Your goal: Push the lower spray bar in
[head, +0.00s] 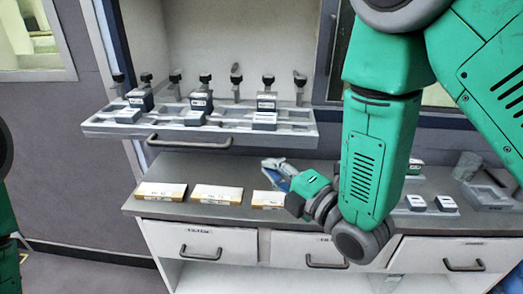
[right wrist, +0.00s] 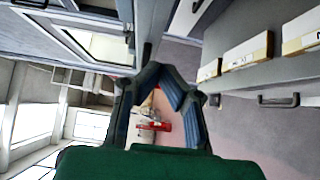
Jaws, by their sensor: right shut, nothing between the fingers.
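A grey pulled-out rack (head: 98,124) with a dark bar handle (head: 188,143) juts from the white cabinet, above the counter. It is the one pulled-out part that shows, but I cannot tell for sure that it is the lower spray bar. It carries a row of black-topped upright fittings and several small grey-and-white blocks. My right gripper (head: 272,166) is shut and empty, below the rack's front right part and above the counter, apart from the handle. Its blue-padded fingers show in the right wrist view (right wrist: 160,70). My left gripper is out of view.
The counter (head: 232,168) bears three flat labelled boxes at its front: left (head: 160,191), middle (head: 217,194), right (head: 268,199). White drawers (head: 200,240) with handles lie below. Small blocks and a grey tray (head: 485,197) stand at the right. My right arm hides part of the counter.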

